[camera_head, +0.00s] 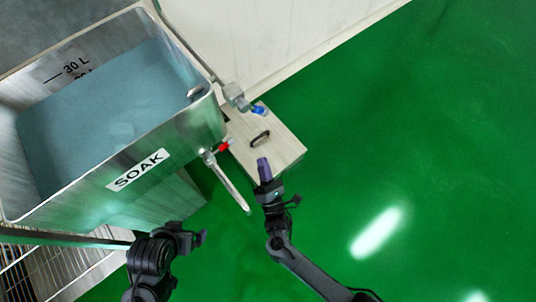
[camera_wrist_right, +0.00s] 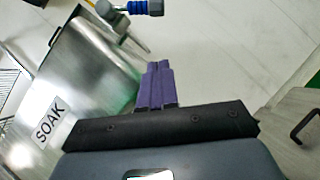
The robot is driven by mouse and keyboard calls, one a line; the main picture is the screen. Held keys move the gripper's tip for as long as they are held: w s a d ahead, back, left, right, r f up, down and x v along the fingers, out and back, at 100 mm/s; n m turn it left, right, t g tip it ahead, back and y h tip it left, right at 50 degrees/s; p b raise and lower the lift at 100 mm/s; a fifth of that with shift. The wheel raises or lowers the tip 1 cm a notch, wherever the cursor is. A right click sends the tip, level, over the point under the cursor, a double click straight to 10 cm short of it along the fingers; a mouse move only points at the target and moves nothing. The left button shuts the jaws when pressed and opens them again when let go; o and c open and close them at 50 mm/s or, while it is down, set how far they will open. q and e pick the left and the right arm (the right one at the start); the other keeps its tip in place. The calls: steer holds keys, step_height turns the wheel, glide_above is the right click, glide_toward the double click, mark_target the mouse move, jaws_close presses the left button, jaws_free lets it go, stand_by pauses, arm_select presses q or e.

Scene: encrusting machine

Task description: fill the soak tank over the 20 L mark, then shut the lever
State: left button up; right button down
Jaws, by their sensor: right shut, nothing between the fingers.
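The steel soak tank (camera_head: 190,130), labelled SOAK, holds bluish water (camera_head: 100,110). The 30 L mark (camera_head: 75,69) is clear above the water; the lettering below it is partly cut by the waterline. A valve with a blue lever (camera_head: 259,111) sits on the pipe beyond the tank's right corner; blue also shows at the top of the right wrist view (camera_wrist_right: 140,7). My right gripper (camera_head: 264,168), with purple fingers, is shut and empty, below the blue lever and apart from it. My left gripper (camera_head: 198,238) is low in front of the tank; its finger gap is unclear.
A red-handled valve (camera_head: 224,146) and a slanting metal pipe (camera_head: 231,182) are at the tank's front right. A cabinet with a dark handle (camera_head: 260,138) stands beside it. A wire rack (camera_head: 20,270) is at lower left. Green floor is open at right.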

steer(key=d+r+b+x, duration=0.1)
steer(key=b+x, duration=0.2)
steer(key=x, duration=0.8)
steer(key=shift+d+r+b, duration=0.3)
steer(key=shift+d+r, duration=0.2)
steer(key=shift+d, duration=0.1)
